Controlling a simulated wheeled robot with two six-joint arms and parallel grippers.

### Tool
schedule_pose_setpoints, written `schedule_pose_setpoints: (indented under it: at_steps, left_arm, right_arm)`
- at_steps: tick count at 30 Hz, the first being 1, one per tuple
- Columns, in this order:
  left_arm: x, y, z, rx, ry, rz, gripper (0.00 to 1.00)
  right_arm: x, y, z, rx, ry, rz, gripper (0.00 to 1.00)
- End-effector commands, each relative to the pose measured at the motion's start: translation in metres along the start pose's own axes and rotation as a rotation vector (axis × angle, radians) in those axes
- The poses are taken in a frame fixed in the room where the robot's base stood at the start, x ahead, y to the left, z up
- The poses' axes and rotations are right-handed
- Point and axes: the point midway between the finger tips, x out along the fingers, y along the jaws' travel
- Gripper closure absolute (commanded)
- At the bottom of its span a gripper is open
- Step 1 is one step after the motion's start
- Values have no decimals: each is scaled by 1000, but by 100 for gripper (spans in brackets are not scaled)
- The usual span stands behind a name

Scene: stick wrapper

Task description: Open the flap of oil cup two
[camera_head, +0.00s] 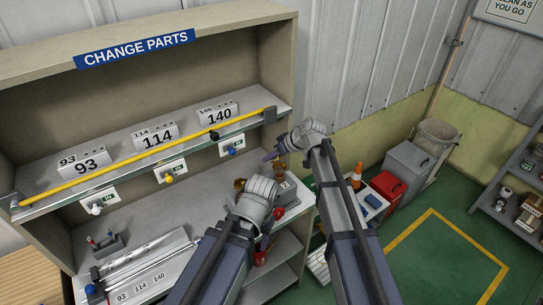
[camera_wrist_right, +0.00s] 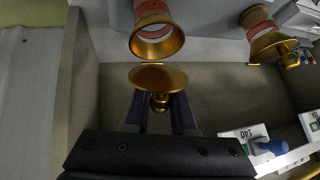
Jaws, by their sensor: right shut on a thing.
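In the right wrist view, a brass oil cup with a red band (camera_wrist_right: 154,36) shows its open mouth. Its round brass flap (camera_wrist_right: 158,77) stands apart from the mouth, with a visible gap. My right gripper (camera_wrist_right: 160,108) is shut on the small knob of this flap. A second brass cup (camera_wrist_right: 264,38) is at the upper right with its lid on. No number shows on either cup. In the head view, my right gripper (camera_head: 272,154) is above the grey unit, near brass parts (camera_head: 281,169). My left wrist hides its jaws.
The shelf (camera_head: 130,158) carries white number blocks (camera_head: 155,136) and a yellow rod (camera_head: 130,165). A blue knob (camera_head: 231,151) hangs below its edge; it also shows in the wrist view (camera_wrist_right: 270,147). Metal bars (camera_head: 140,257) lie on the bench. The shelf panel is close to my right gripper.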

Motion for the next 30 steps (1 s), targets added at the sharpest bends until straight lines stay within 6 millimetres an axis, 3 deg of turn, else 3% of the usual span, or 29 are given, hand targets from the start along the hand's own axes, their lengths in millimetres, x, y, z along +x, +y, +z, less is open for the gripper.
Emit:
schedule_pose_setpoints:
  at_steps: [7,8,16,25,30]
  left_arm:
    - [0,0,0,0,0,0,50]
    - [0,0,0,0,0,0,50]
    - [0,0,0,0,0,0,50]
    - [-2,0,0,0,0,0,50]
    - [-11,-1,1,-2,0,0,50]
  right_arm:
    - [0,0,-1,0,3,0,100]
    - [0,0,-1,0,3,0,75]
    - [0,0,-1,0,2,0,46]
    - [-2,0,-1,0,2,0,46]
    - [-13,-1,-2,-1,2,0,46]
